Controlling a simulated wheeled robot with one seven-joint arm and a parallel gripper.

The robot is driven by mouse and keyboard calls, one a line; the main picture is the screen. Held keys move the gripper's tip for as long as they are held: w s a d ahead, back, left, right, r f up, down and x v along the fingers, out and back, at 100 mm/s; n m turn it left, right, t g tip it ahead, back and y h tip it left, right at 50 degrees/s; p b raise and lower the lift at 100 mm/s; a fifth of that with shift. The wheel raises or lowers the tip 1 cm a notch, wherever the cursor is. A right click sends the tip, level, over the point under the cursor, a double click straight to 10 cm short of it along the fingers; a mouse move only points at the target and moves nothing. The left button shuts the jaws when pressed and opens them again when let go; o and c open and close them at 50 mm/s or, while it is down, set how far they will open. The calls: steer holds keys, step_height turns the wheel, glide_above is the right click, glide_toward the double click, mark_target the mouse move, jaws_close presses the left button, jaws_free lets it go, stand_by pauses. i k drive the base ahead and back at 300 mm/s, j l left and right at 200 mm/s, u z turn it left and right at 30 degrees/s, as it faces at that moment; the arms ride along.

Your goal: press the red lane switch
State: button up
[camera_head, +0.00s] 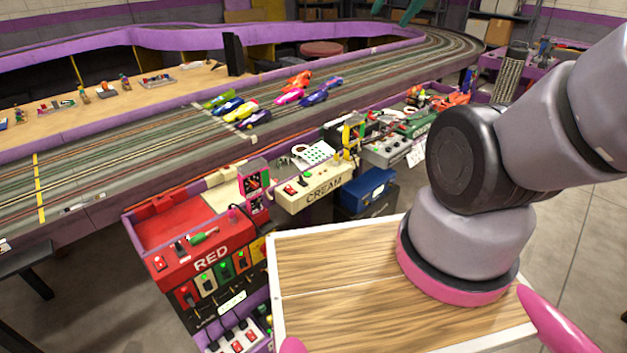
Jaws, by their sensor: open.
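The red station (172,228), marked RED on its front, stands below the near side of the slot track. A small red switch (158,263) sits at the left of its label. Several more switches line the panel below, among them a red one (187,297) and a green one (224,268). I cannot tell for sure which of these is the lane switch. My gripper is not in view; my arm rises at the right and leaves the picture at the right edge.
A cream control box (322,193) and a blue box (367,186) stand right of the red station. Several toy cars (241,111) sit on the slot track (120,160). A green-handled tool (203,237) lies on the red station. Grey floor is clear at the right.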

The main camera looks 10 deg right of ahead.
mark_target(158, 261)
steer(key=u, duration=1.45)
